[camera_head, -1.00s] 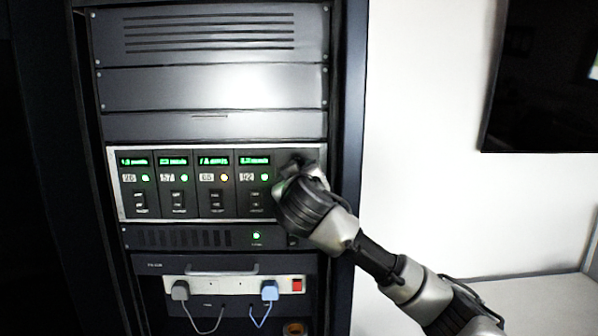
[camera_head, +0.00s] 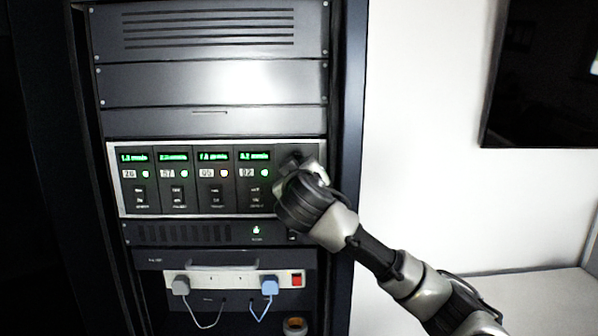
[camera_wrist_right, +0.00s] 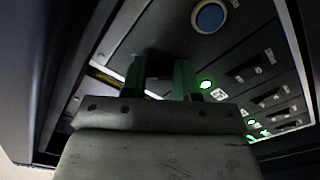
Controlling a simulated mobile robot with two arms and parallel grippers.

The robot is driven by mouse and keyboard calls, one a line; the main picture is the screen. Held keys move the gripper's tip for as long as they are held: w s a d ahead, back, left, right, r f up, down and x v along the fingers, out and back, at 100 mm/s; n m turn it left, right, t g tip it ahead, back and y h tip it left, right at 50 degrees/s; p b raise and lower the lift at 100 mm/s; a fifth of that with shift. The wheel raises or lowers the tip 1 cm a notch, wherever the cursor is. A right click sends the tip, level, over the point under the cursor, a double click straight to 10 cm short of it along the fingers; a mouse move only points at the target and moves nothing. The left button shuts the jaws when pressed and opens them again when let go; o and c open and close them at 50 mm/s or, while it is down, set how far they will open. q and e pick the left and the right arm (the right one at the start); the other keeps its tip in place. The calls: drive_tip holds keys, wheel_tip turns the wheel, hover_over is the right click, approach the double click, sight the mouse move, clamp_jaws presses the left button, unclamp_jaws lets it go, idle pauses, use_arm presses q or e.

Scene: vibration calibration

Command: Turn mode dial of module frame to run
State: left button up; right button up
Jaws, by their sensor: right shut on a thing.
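The module frame (camera_head: 112,183) is a light-rimmed panel in the rack, with several dark modules with green displays. My right gripper reaches its right end in the head view, where my wrist hides the mode dial. In the right wrist view my right gripper (camera_wrist_right: 160,80) has its two greenish fingers on either side of a small dark knob, the mode dial (camera_wrist_right: 158,64), and is shut on it. The dial's pointer and labels cannot be read. My left gripper is not in view.
A round blue button (camera_wrist_right: 208,17) sits on the panel near the dial. Below the frame are a vented unit (camera_head: 180,236) and a power strip (camera_head: 232,280) with two plugs, cables and a red switch. A white wall and a dark screen (camera_head: 540,75) are at the right.

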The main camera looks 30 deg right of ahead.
drive_tip(key=n+p, duration=0.6)
drive_tip(key=n, duration=0.4)
drive_tip(key=shift+r+n, duration=0.15)
drive_tip(key=shift+n, duration=0.25)
idle(0.4)
drive_tip(key=o, duration=0.9)
drive_tip(key=b+v, duration=0.4)
drive_tip(key=v, duration=0.7)
drive_tip(key=shift+d, duration=0.15)
